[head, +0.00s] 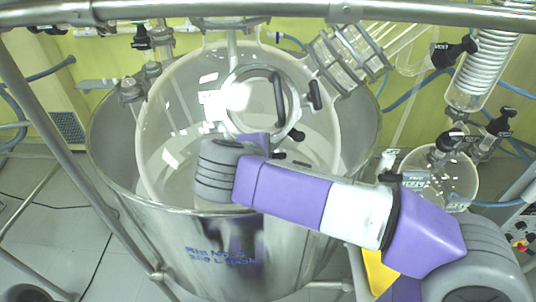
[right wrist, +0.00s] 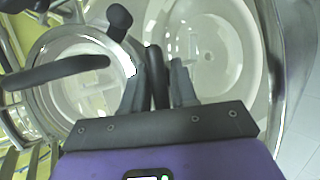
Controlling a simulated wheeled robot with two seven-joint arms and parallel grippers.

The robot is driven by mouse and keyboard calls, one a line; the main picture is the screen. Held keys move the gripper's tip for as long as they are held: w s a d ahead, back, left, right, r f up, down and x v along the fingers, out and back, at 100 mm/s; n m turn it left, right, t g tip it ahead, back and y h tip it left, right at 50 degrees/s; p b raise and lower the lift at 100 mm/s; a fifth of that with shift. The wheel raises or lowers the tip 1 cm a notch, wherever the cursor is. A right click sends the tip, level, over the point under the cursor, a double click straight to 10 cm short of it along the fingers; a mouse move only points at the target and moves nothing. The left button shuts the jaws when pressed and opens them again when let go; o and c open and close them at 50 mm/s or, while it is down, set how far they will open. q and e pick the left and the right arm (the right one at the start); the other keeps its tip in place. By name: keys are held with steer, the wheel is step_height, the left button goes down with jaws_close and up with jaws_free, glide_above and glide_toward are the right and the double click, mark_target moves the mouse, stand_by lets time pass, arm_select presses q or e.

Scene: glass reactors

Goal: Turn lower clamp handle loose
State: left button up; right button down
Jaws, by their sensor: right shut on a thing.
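A round clamp ring (head: 236,123) sits on the lid of the large glass reactor vessel (head: 155,130). It also shows in the right wrist view (right wrist: 133,68). In the right wrist view, my right gripper (right wrist: 158,85) is shut on a dark upright clamp handle (right wrist: 155,65), the lower one. My left gripper is not in view.
A steel tub (head: 110,165) surrounds the vessel. A steel rail (head: 300,12) crosses the top, and a slanted post (head: 55,135) stands at the left. Glass tubing (head: 345,55), a coil condenser (head: 485,65) and a smaller vessel (head: 460,178) are at the right.

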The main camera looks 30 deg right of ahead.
steer(key=shift+n+t, duration=0.3)
steer(key=shift+n, duration=0.3)
steer(key=c, duration=1.1)
jaws_free()
steer(key=shift+r, duration=0.1)
